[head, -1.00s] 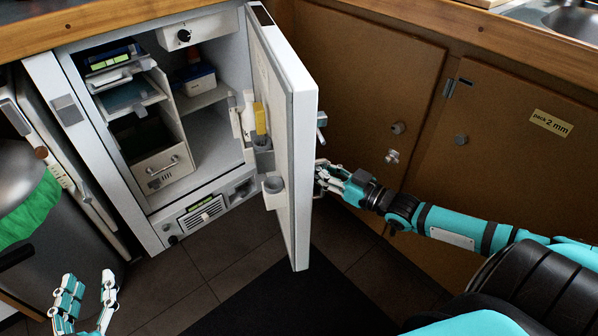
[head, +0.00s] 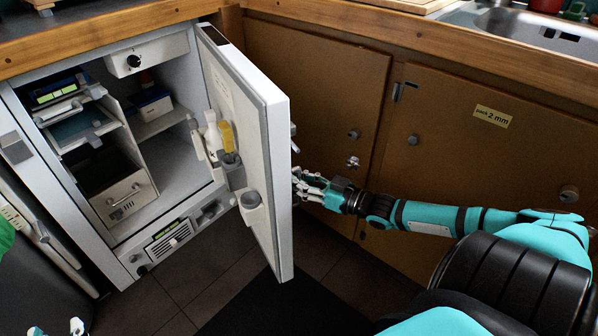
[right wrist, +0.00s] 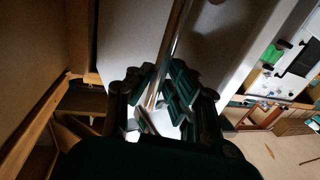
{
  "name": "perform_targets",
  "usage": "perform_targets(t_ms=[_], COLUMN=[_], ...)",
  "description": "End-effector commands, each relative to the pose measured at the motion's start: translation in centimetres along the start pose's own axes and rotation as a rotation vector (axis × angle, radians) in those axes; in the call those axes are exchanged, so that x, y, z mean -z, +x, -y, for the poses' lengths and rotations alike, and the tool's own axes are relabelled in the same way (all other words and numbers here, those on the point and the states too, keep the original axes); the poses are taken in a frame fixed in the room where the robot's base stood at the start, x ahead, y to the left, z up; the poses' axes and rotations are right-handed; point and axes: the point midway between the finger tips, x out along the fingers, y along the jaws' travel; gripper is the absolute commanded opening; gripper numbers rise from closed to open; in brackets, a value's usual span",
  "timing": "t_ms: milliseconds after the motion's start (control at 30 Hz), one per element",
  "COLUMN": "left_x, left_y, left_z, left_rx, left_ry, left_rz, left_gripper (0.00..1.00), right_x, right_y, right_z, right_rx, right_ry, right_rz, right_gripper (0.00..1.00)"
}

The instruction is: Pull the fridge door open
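The small white fridge (head: 120,250) stands at the left in the head view. Its door (head: 266,190) is swung wide open, with the inner face and door pockets showing. My right gripper (head: 300,184) is at the outer face of the door. In the right wrist view, the metal bar handle (right wrist: 178,30) runs between the fingers of this gripper (right wrist: 160,95), which are shut around it. Part of the handle is hidden behind the door in the head view. My left gripper (head: 58,328) shows only its parted fingertips at the bottom left edge, away from the fridge.
Brown cupboard doors (head: 310,75) with knobs stand behind and right of the fridge door. A wooden-edged counter (head: 120,38) runs above, with a sink (head: 530,28) at the top right. A dark mat (head: 255,308) lies on the tiled floor below the door.

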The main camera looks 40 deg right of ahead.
Motion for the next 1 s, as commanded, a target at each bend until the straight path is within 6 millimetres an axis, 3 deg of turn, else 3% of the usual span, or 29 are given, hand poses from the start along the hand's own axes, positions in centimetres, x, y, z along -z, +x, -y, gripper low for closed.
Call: perform_targets(t_ms=[100,467,1000], left_x=[0.0,0.0,0.0], left_y=[0.0,0.0,0.0], left_z=[0.0,0.0,0.0], left_rx=[0.0,-0.001,-0.001], left_ry=[-0.001,0.0,0.0], left_rz=[0.0,-0.001,-0.001], left_gripper=[0.4,0.4,0.4], right_x=[0.2,0.2,0.0], right_y=[0.1,-0.5,-8.6], right_z=[-0.2,-0.3,-0.2], right_rx=[-0.002,-0.005,-0.006], right_ry=[-0.002,-0.004,-0.001], right_rz=[-0.003,-0.001,0.002], right_gripper=[0.29,0.29,0.29])
